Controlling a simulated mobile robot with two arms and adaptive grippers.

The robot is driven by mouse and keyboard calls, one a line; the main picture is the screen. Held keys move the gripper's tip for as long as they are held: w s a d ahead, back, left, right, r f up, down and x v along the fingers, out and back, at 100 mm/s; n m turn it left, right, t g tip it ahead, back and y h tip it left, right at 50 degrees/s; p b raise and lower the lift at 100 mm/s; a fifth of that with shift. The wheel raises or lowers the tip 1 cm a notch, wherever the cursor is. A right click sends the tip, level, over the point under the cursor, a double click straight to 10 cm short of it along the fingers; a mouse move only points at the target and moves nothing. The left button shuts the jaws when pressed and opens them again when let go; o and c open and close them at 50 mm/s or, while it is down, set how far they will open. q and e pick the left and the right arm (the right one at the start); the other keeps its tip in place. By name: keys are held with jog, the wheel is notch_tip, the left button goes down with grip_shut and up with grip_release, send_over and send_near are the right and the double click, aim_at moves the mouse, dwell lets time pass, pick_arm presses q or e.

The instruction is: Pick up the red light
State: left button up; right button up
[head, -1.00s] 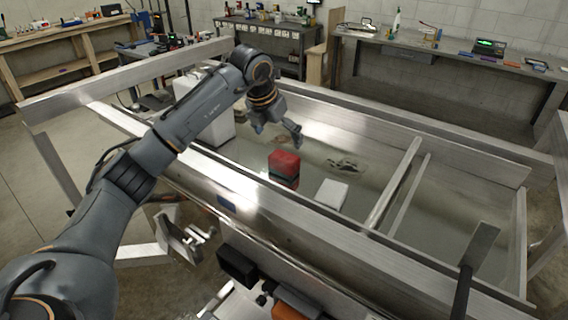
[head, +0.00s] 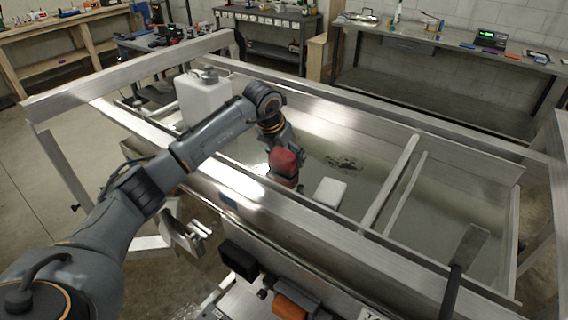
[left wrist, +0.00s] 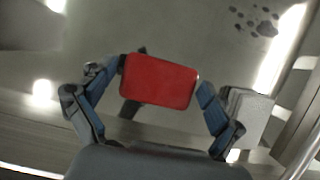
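The red light (head: 284,159), a red block with a dark lower part, stands on the trailer floor (head: 395,240). In the left wrist view the red light (left wrist: 160,80) lies between the two blue-padded fingers of my left gripper (left wrist: 161,78). The fingers are spread, with their tips close to its left and right edges. I cannot tell whether they touch it. In the head view my left gripper (head: 284,152) is at the light, its fingers partly hidden. My right gripper is not clearly visible.
A small white box (head: 330,192) lies right of the light. A white canister (head: 203,97) stands at the trailer's left end. Metal rails and a crossbar (head: 390,183) bound the trailer. Workbenches (head: 450,55) stand along the wall behind.

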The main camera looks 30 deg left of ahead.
pick_arm(q)
jog(key=c, duration=0.8)
jog(key=shift+r, duration=0.1)
jog(key=shift+c, duration=0.2)
